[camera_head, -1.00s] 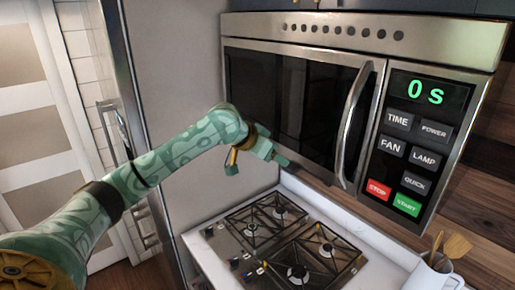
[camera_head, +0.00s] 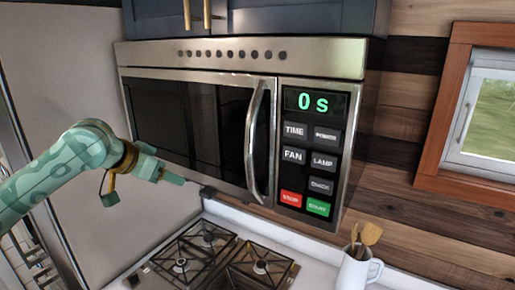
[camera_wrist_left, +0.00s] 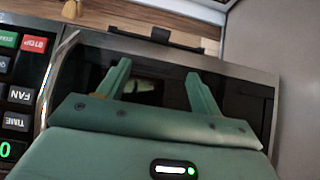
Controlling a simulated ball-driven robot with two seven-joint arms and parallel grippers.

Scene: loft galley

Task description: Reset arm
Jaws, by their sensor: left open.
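My left gripper (camera_head: 142,190) is open and empty, with its green fingers spread. In the head view it hangs left of and below the microwave's dark door, above the stove's back left area. It also shows in the left wrist view (camera_wrist_left: 158,85), with the microwave door (camera_wrist_left: 225,100) behind its fingers. The microwave (camera_head: 190,120) is closed, and its display (camera_head: 314,103) reads 0 s. My right gripper is in neither view.
A gas stove (camera_head: 215,258) sits under the microwave. A white mug with wooden utensils (camera_head: 357,272) stands on the counter at the lower right. A framed window (camera_head: 490,120) is at the right, and a grey fridge side (camera_head: 80,80) at the left.

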